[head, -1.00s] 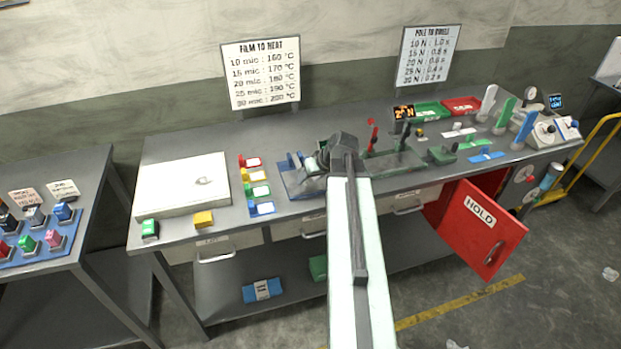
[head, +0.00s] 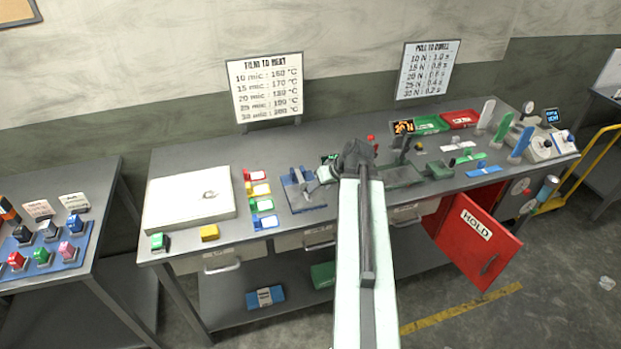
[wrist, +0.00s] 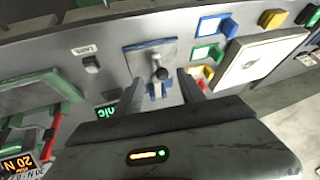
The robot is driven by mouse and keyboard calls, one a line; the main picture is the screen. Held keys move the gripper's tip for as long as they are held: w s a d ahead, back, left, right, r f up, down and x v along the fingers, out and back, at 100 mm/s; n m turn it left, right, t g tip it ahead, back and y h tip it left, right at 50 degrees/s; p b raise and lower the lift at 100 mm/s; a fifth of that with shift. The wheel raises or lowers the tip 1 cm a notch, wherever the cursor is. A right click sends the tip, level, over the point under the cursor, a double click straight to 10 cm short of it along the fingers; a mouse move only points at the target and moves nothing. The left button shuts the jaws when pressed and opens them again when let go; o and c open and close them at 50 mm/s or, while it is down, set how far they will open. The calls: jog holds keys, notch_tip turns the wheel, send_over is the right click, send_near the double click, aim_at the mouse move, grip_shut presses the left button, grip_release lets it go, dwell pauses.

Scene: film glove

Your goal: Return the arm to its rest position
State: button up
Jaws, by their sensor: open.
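My arm (head: 362,255) reaches forward from the bottom of the head view to the workbench (head: 290,224). In that view my gripper is mostly hidden behind the arm's dark end, above the middle of the bench. In the wrist view my gripper (wrist: 158,92) has two dark fingers spread apart with nothing held. A blue fixture with a grey post (wrist: 160,72) shows beyond and between the fingers. The same blue fixture (head: 303,192) stands left of my arm's end in the head view.
A white box (head: 190,203) and several coloured tabs lie to the left. A green fixture (head: 398,174) stands close right of my arm. The red HOLD door (head: 478,238) hangs open at the bench front. A side table (head: 100,215) is at the left.

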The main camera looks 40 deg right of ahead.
jog(key=w+a+f+n+g+y+b, duration=0.1)
jog(key=w+a+f+n, duration=0.2)
jog(key=a, duration=0.9)
jog(key=w+a+f+n+g+y+b, duration=0.15)
jog(key=w+a, duration=0.45)
jog(key=a, duration=0.6)
jog(key=s+a+f+n+g+h+b, duration=0.1)
jog(key=s+a+f+n+g, duration=0.15)
jog(key=a, duration=1.05)
jog(key=s+m, duration=0.1)
jog(key=s+m+g+h, duration=0.1)
jog(key=s, duration=0.1)
jog(key=s+d+m+h, duration=0.1)
jog(key=s+m, duration=0.1)
jog(key=shift+s+f+g, duration=0.2)
jog(key=shift+f+g, duration=0.1)
jog(key=shift+d, duration=0.1)
jog(key=shift+c, duration=0.3)
